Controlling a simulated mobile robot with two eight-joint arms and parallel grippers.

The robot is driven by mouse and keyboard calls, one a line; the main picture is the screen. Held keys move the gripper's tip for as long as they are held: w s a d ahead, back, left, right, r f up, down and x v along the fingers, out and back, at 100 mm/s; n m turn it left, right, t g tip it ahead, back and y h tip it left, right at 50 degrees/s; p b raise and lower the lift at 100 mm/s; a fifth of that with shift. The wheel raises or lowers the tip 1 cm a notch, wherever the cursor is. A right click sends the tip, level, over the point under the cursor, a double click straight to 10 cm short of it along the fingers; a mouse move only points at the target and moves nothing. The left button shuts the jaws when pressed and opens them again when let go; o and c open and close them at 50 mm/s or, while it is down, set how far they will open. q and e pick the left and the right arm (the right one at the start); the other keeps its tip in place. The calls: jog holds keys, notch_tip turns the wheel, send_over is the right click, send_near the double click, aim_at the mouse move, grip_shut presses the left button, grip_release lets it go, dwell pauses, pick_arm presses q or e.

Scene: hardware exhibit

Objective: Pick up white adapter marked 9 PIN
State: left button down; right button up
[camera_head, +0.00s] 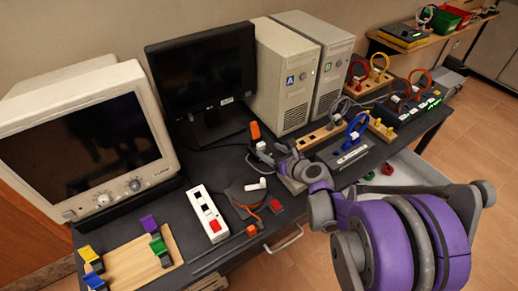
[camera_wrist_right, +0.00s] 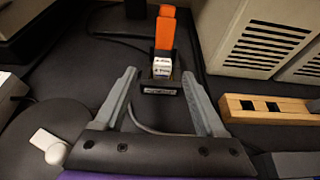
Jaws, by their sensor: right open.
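A small white block with dark print (camera_wrist_right: 162,68) sits in a black holder (camera_wrist_right: 160,87) in the right wrist view, below an upright orange piece (camera_wrist_right: 165,30). The print is too small to read, so I cannot tell if it says 9 PIN. The orange piece also shows in the head view (camera_head: 255,130). My right gripper (camera_wrist_right: 159,73) is open and empty, its fingers pointing at the holder with the block between the tips in the picture. In the head view, my right gripper (camera_head: 270,155) is low over the table, in front of the monitor. My left gripper is not in view.
Two computer towers (camera_head: 285,75) stand behind the gripper. A wooden socket block (camera_wrist_right: 265,106) is at its right. A white piece (camera_head: 257,184) lies on a dark pad, beside a white power strip (camera_head: 208,214). A black monitor (camera_head: 203,72) stands behind left.

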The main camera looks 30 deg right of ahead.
aim_at(263, 146)
jog(key=x, duration=0.6)
jog(key=shift+s+d+f, duration=0.1)
jog(key=shift+d+f, duration=0.05)
jog(key=shift+d, duration=0.1)
grip_shut()
